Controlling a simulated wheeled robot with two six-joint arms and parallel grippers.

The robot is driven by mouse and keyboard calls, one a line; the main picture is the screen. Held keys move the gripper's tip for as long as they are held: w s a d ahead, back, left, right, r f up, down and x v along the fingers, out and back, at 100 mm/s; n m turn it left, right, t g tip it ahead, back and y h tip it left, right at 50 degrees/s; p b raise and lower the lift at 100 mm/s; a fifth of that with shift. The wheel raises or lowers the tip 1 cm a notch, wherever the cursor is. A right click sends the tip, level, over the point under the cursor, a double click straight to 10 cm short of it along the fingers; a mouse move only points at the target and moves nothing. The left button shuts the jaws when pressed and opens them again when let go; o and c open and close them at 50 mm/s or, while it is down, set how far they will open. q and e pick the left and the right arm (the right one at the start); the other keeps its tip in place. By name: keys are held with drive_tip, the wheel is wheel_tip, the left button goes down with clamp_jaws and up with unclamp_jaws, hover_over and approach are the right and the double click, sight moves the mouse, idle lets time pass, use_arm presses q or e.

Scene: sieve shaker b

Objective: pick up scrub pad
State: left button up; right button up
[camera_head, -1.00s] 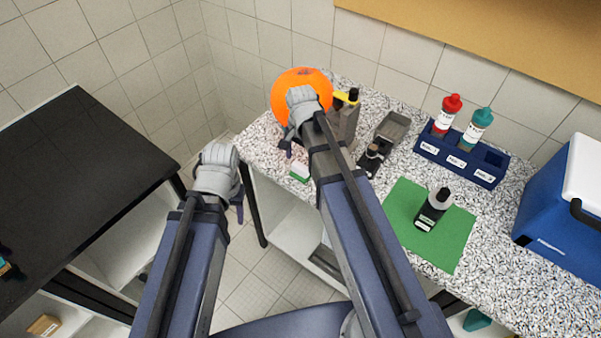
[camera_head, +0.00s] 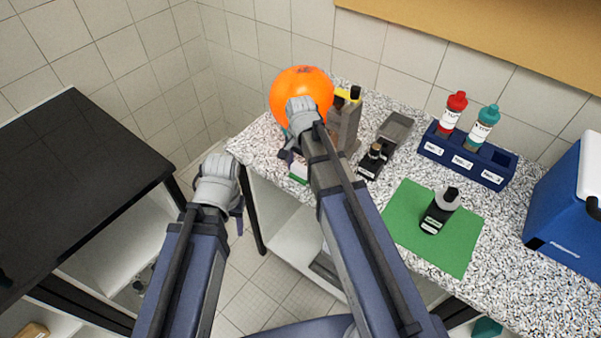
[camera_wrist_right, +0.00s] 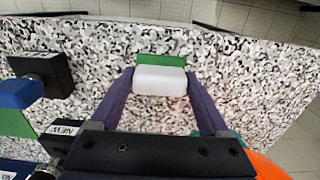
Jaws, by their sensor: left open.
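The scrub pad, a small block with a white part and a green part, lies on the speckled counter (camera_head: 400,205) near its front edge. In the right wrist view the pad (camera_wrist_right: 160,80) sits between my right gripper's fingertips (camera_wrist_right: 160,74). The fingers are spread, one on each side; I cannot tell if they touch it. In the head view the pad (camera_head: 298,174) is partly hidden by my right arm, and my right gripper (camera_head: 287,156) is just above it. My left gripper (camera_head: 238,216) is open and empty, hanging over the gap between the tables.
An orange round object (camera_head: 285,95) stands behind my right gripper. A grey device (camera_head: 347,122), a dark scale-like tray (camera_head: 394,128), a blue bottle rack (camera_head: 466,160), a bottle on a green mat (camera_head: 405,200) and a blue cooler (camera_head: 560,215) stand to the right. A black table (camera_head: 80,190) is left.

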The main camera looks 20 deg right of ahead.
sight(301, 167)
drive_tip(key=c, duration=0.8)
drive_tip(key=shift+o, duration=0.2)
drive_tip(key=shift+r, duration=0.1)
wheel_tip(301, 167, up, 10)
drive_tip(key=p, duration=1)
